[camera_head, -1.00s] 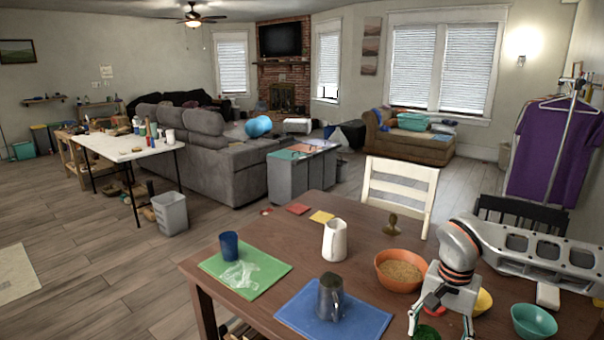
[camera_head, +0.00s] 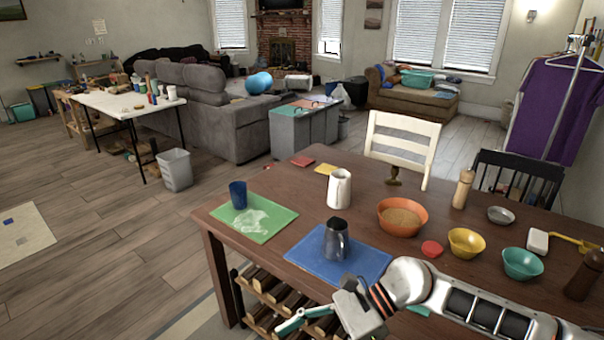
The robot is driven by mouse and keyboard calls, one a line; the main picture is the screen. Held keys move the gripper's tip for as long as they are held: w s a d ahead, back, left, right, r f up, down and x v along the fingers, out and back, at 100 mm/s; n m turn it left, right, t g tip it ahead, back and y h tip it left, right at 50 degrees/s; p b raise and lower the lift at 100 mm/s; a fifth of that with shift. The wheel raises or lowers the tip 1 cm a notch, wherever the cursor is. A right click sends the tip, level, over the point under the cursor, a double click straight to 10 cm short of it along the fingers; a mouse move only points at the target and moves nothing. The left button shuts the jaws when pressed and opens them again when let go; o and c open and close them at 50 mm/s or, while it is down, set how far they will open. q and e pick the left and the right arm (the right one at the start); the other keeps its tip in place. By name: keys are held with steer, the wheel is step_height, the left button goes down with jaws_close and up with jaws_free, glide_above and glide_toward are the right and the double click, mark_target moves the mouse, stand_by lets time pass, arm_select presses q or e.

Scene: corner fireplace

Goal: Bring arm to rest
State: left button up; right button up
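My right arm comes in from the lower right, low over the front of the brown table (camera_head: 285,190). Its gripper (camera_head: 300,320) hangs at the table's front edge, pointing left and down, in front of the wooden rack below. One teal-padded finger shows clearly; the other cannot be made out, so its opening is unclear. No held object shows. My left arm and gripper are out of view.
Close to the arm are a grey metal jug (camera_head: 336,242) on a blue mat (camera_head: 300,255), a red lid-like disc (camera_head: 432,249), and yellow (camera_head: 466,243), teal (camera_head: 522,264) and orange bowls (camera_head: 402,232).

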steer(key=a+r+m+t+y, duration=0.55)
steer(key=r+m+y, duration=0.25)
steer(key=m, duration=0.5)
steer(key=w+d+f+m+t+h, duration=0.35)
steer(key=m+t, duration=0.25)
steer(key=m, duration=0.4)
steer(key=w+d+f+m+t+h, duration=0.2)
steer(key=w+d+m+t, duration=0.3)
steer(key=m, duration=0.5)
steer(key=s+d+f+m+t+h, duration=0.2)
steer(key=s+d+f+m+h, duration=0.2)
steer(key=d+f+m+h, duration=0.55)
steer(key=s+d+f+m+g+h, duration=0.1)
steer(key=s+d+f+m, duration=0.3)
steer(key=f, duration=0.4)
steer(key=s+d+f+m+g+h, duration=0.1)
steer(key=s+d+f+m+g, duration=0.2)
steer(key=s+f+m, duration=0.3)
steer(key=shift+s+d+f+m, duration=0.4)
steer(key=shift+d+f+m, duration=0.05)
steer(key=shift+d+f, duration=0.45)
